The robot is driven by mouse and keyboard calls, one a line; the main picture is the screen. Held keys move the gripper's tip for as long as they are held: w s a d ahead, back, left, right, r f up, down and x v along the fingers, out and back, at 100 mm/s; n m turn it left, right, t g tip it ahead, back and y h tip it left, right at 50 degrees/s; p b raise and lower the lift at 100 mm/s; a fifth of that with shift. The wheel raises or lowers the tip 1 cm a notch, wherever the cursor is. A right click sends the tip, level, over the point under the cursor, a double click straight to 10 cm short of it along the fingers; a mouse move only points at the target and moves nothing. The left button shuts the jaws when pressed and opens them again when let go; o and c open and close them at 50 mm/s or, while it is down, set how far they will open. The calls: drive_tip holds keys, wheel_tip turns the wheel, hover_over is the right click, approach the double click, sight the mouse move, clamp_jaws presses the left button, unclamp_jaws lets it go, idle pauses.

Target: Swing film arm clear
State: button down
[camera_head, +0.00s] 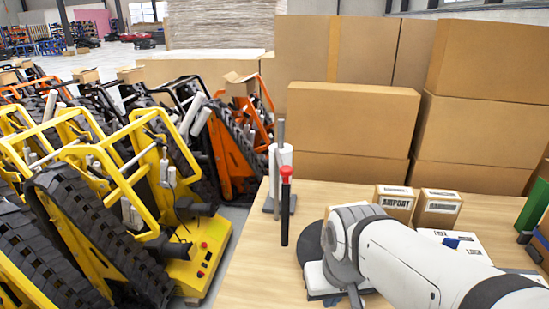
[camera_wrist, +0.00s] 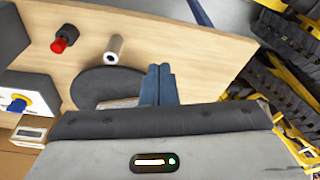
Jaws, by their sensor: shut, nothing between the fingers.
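A white film-like roll (camera_head: 281,165) stands upright on a grey post over a dark base near the table's left edge. A slim black post with a red top (camera_head: 285,208) stands upright just in front of it; I cannot tell for sure which part is the film arm. A dark round disc (camera_wrist: 90,88) lies on the table. In the wrist view my gripper (camera_wrist: 158,70) has its blue-grey fingers together and empty, in front of the disc's right side.
The wooden table (camera_head: 250,265) has small cartons (camera_head: 395,203) and a white item with a blue top (camera_head: 452,242) on its right. Large cartons (camera_head: 350,120) stack behind. Yellow tracked carriers (camera_head: 190,260) crowd the left. Bare tabletop lies around the posts.

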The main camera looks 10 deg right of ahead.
drive_tip(key=w+d+r+t+y+p, duration=0.1)
drive_tip(key=w+d+r+y+p, duration=0.1)
drive_tip(key=w+r, duration=0.8)
drive_tip(key=w+d+r+t+y+p, duration=0.1)
drive_tip(key=w+d+r+p, duration=0.3)
drive_tip(key=w+r, duration=0.7)
drive_tip(key=shift+w+d+r+m+t+y, duration=0.2)
drive_tip(key=shift+w+d+m+t+y, duration=0.15)
drive_tip(key=shift+w+d+y, duration=0.5)
drive_tip(key=w+a+f+p, duration=0.2)
drive_tip(key=w+a+f, duration=0.3)
drive_tip(key=a+f, duration=0.2)
drive_tip(key=shift+a+f+p, duration=0.4)
drive_tip(key=shift+f, duration=0.45)
